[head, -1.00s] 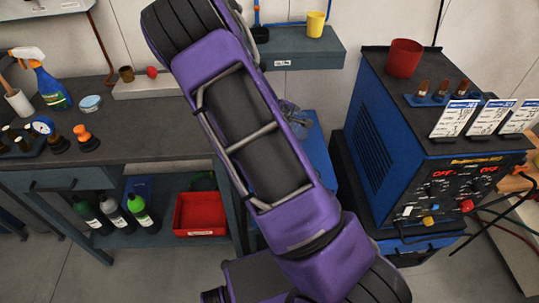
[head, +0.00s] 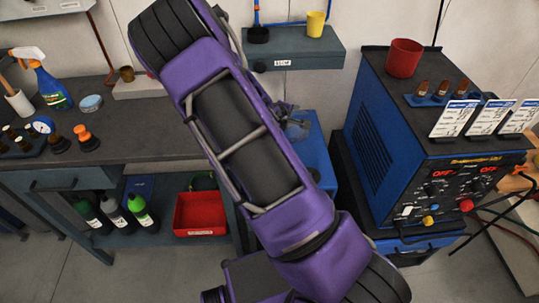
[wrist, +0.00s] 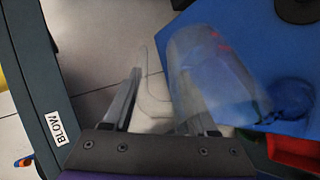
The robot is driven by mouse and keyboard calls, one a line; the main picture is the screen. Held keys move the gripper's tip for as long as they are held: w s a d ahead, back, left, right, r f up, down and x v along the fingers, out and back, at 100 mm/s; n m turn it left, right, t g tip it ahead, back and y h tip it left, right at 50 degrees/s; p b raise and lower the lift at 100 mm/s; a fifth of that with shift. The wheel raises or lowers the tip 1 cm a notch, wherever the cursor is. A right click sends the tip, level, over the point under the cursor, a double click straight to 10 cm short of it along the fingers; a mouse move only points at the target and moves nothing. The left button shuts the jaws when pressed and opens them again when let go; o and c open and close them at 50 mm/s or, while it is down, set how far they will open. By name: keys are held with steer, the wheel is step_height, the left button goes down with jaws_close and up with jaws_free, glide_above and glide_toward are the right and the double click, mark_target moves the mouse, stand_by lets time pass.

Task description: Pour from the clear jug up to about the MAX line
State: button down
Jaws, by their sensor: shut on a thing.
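The clear jug (wrist: 215,75) is see-through and tilted in the wrist view, with its handle between the fingers of my gripper (wrist: 162,100). My gripper is shut on the jug and holds it over a blue top (wrist: 205,15). In the head view the jug (head: 298,124) shows just right of my purple arm, over the blue top (head: 318,165). My arm hides part of it. A dark blue round thing (wrist: 291,98) lies beyond the jug's right side in the wrist view. No MAX line and no liquid level can be made out.
A grey shelf (head: 320,48) with a label and a yellow cup (head: 316,24) is on the back wall. A blue welding machine (head: 375,120) with a red cup (head: 404,58) stands at right. The workbench (head: 140,143) is at left, with a red bin (head: 200,213) below.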

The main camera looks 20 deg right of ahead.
steer(key=shift+s+a+h+b, duration=0.1)
steer(key=shift+a+h+b, duration=0.3)
steer(key=shift+h, duration=0.2)
stand_by(3.1)
steer(key=shift+d+r+y+p, duration=0.2)
steer(key=shift+d+y+p, duration=0.1)
steer(key=shift+d+p, duration=0.05)
steer(key=shift+s+d+f+m+g+y+b, duration=0.15)
steer(key=shift+d+f+m+g+y+b, duration=0.25)
steer(key=shift+d+f+y+b, duration=0.6)
steer(key=shift+f+g, duration=0.3)
steer(key=shift+f, duration=0.2)
steer(key=shift+a+r+y, duration=0.1)
steer(key=shift+r+y, duration=0.05)
steer(key=shift+y, duration=0.15)
steer(key=shift+d+f+g+y+b, duration=0.25)
steer(key=shift+g+y+b, duration=0.05)
steer(key=shift+y+b, duration=0.2)
steer(key=shift+f+y+b, duration=0.3)
steer(key=shift+y+b, duration=0.1)
steer(key=shift+b, duration=0.2)
steer(key=shift+f, duration=0.1)
